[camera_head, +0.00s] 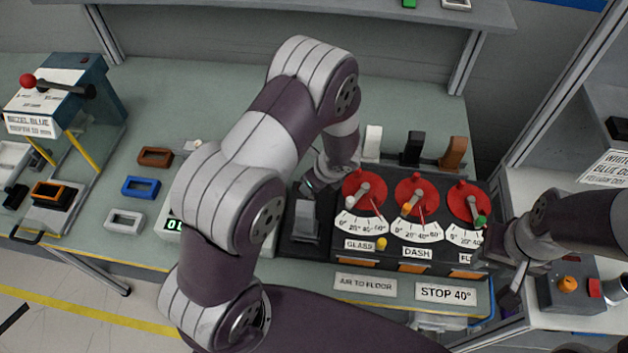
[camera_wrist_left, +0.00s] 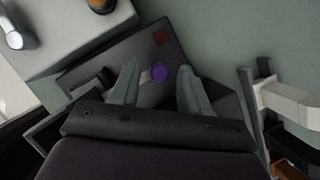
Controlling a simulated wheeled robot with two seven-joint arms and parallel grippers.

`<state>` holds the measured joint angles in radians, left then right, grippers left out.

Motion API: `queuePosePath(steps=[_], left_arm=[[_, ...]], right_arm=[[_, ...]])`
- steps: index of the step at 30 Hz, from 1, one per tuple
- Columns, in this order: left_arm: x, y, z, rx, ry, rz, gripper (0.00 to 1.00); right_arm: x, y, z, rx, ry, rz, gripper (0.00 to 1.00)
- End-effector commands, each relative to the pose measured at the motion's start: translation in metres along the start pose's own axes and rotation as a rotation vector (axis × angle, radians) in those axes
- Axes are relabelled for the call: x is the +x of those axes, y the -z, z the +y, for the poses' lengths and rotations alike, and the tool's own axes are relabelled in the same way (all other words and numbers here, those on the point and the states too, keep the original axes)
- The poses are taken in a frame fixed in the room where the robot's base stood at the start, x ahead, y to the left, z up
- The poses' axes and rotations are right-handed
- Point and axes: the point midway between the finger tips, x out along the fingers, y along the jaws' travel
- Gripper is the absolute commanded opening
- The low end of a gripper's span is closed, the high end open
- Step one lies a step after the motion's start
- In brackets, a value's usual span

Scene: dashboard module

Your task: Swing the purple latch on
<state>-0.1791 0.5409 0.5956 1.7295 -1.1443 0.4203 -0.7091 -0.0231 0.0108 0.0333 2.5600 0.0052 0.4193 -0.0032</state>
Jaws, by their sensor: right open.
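The purple latch shows in the left wrist view as a round purple knob (camera_wrist_left: 158,73) on a short pale stem, above a dark module plate (camera_wrist_left: 185,50). My left gripper (camera_wrist_left: 157,78) is open, with one finger on each side of the knob and a visible gap to each. I cannot tell how far the fingertips reach past it. In the head view my left gripper (camera_head: 312,187) is partly hidden by its own arm, and the purple latch is not seen there. My right gripper (camera_head: 508,288) is open and empty at the right front of the dial console.
A dark console with three red dials (camera_head: 417,194) stands right of my left gripper. White, black and brown upright levers (camera_head: 413,149) stand behind it. Coloured bezels (camera_head: 141,187) and a blue press (camera_head: 70,95) are at left.

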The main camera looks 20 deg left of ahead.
Motion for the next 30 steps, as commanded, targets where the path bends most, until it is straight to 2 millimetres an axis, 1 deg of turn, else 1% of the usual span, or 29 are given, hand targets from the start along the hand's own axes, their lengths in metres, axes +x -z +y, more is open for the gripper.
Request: queuePosePath(steps=[5,8,11,15,18,21,25,30], left_arm=[[0.0,-0.001,0.0,-0.001,0.0,-0.001,0.46],[-0.008,-0.001,-0.001,0.0,0.003,-0.002,0.46],[-0.028,-0.001,-0.002,0.0,0.005,-0.001,0.46],[-0.068,-0.001,-0.002,-0.001,0.007,-0.003,0.46],[-0.093,0.0,-0.002,-0.001,0.005,-0.002,0.46],[-0.112,0.0,-0.001,0.0,0.004,-0.002,0.46],[-0.125,0.001,0.0,0.0,0.0,-0.001,0.46],[-0.128,0.001,0.0,0.001,-0.001,-0.001,0.46]], right_arm=[[0.0,0.0,0.0,0.0,0.0,0.0,0.43],[-0.001,0.0,0.0,0.0,0.0,0.0,0.43],[-0.001,0.0,0.0,0.0,0.0,0.0,0.43],[-0.003,0.0,0.0,0.0,0.0,0.0,0.43],[-0.003,0.0,0.0,0.0,0.0,0.0,0.43],[-0.003,0.0,0.0,0.0,0.0,0.0,0.43],[-0.003,0.0,0.0,0.0,0.0,0.0,0.43],[-0.003,0.0,0.0,0.0,0.0,0.0,0.43]])
